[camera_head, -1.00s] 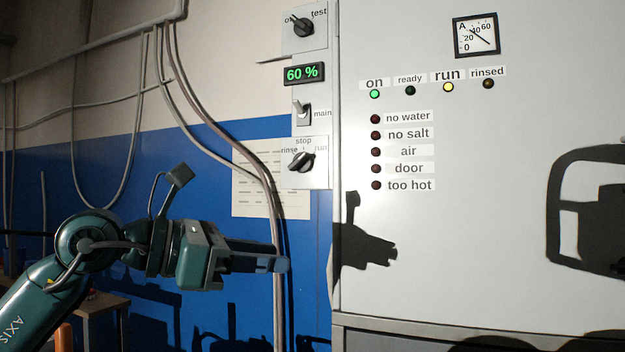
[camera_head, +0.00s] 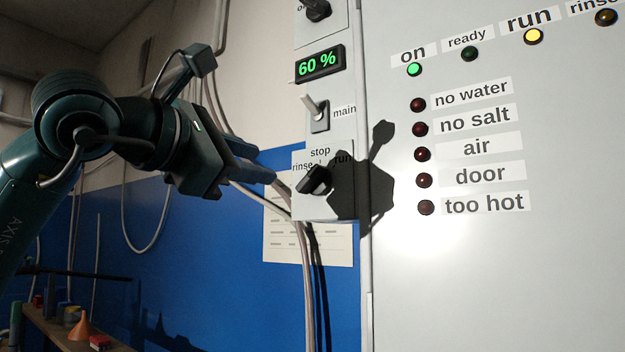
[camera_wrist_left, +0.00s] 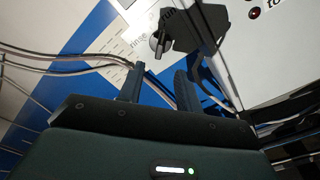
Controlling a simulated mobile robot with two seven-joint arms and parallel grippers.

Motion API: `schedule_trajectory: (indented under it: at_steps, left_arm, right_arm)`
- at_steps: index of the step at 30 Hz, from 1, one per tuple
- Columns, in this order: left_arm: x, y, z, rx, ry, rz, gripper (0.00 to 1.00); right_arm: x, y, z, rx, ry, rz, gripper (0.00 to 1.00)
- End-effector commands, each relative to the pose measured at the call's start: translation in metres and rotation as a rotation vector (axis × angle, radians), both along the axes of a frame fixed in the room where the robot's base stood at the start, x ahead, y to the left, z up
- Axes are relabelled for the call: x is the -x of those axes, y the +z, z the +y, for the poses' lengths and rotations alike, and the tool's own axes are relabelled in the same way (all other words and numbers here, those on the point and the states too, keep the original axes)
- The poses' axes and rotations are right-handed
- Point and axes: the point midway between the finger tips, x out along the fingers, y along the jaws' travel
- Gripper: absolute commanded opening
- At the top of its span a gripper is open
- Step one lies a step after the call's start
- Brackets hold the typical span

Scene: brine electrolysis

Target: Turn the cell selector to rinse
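The cell selector (camera_head: 317,180) is a black knob on a pale plate, with labels rinse, stop and run around it. Its pointer direction is hard to tell in the head view. The knob also shows in the left wrist view (camera_wrist_left: 159,42), beyond the fingers, by the word rinse. My left gripper (camera_head: 267,164) is left of the knob and apart from it, its fingers aimed toward it. In the wrist view the two fingers (camera_wrist_left: 157,82) stand apart with nothing between them. A dark shadow of the gripper falls beside the knob and over the run label. My right gripper is not in view.
Above the selector are the main switch (camera_head: 319,113), a 60 % display (camera_head: 319,63) and another knob (camera_head: 316,10). The green on lamp (camera_head: 414,69) and yellow run lamp (camera_head: 533,37) are lit. Cables (camera_head: 300,250) and a paper sheet (camera_head: 280,233) are close below.

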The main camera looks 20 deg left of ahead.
Motion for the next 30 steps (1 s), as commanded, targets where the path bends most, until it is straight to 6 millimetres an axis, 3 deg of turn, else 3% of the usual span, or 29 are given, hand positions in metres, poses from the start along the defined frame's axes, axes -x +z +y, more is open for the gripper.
schedule_trajectory:
  at_steps: [9,15,21,30]
  left_arm:
    - [-0.063,0.001,-0.024,-0.001,-0.004,0.006,0.35]
    - [-0.094,0.001,-0.035,0.001,-0.005,0.004,0.35]
    - [-0.108,0.000,-0.040,0.000,-0.005,0.003,0.35]
    - [-0.110,-0.001,-0.041,0.001,-0.004,0.002,0.35]
  right_arm:
    - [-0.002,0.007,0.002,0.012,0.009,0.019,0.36]
    - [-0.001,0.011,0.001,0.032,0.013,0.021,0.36]
    - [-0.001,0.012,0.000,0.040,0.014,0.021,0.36]
    - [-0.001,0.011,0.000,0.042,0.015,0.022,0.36]
